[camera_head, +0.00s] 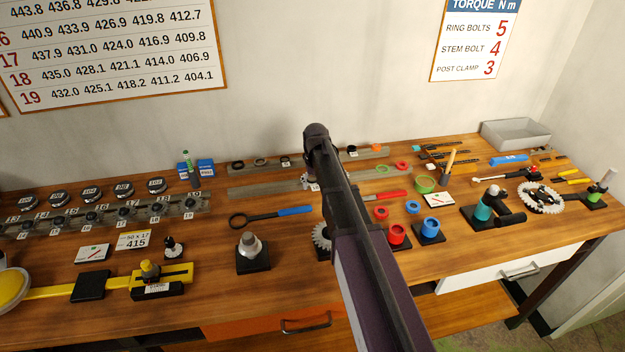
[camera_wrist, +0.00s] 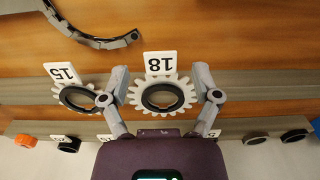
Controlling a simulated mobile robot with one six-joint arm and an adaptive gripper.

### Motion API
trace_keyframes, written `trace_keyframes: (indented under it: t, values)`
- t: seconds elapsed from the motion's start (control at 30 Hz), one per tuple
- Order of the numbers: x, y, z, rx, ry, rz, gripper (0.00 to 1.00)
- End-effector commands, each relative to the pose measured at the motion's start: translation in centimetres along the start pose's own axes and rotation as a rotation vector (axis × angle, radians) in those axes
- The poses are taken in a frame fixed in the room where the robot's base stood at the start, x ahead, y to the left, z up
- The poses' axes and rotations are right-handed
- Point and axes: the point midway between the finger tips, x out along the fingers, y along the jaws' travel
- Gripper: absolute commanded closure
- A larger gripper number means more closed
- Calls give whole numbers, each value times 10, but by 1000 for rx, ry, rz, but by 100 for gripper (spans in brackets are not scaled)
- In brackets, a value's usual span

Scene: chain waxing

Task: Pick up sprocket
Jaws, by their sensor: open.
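A sprocket (camera_wrist: 134,97) with pale teeth and a black centre ring lies on a grey rail in the wrist view, beside a white tag marked 18, seen upside down. My gripper (camera_wrist: 161,73) is open, with one finger on each side of this sprocket. The gap between fingers and teeth is small, and I cannot tell whether they touch. A second sprocket (camera_wrist: 58,94), beside a tag marked 15, lies close to the outside of the left finger. In the head view my arm hides most of this area.
A curved dark chain-like piece (camera_wrist: 97,41) lies on the bench in the wrist view. In the head view, a toothed wheel (camera_head: 319,237) is partly behind my arm. Red cups, blue cups and a chainring (camera_head: 540,198) stand to the right. The wall is close behind the rails.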

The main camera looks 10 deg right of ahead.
Motion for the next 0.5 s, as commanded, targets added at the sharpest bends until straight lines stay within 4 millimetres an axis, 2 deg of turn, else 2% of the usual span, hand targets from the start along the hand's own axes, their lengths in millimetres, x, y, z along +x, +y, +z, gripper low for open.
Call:
trace_keyframes:
  t: [0.33,0.37,0.5]
  values:
    - [0,-1,0,-1,0,0,20]
    - [0,-1,0,-1,0,0,26]
    - [0,-1,0,-1,0,0,68]
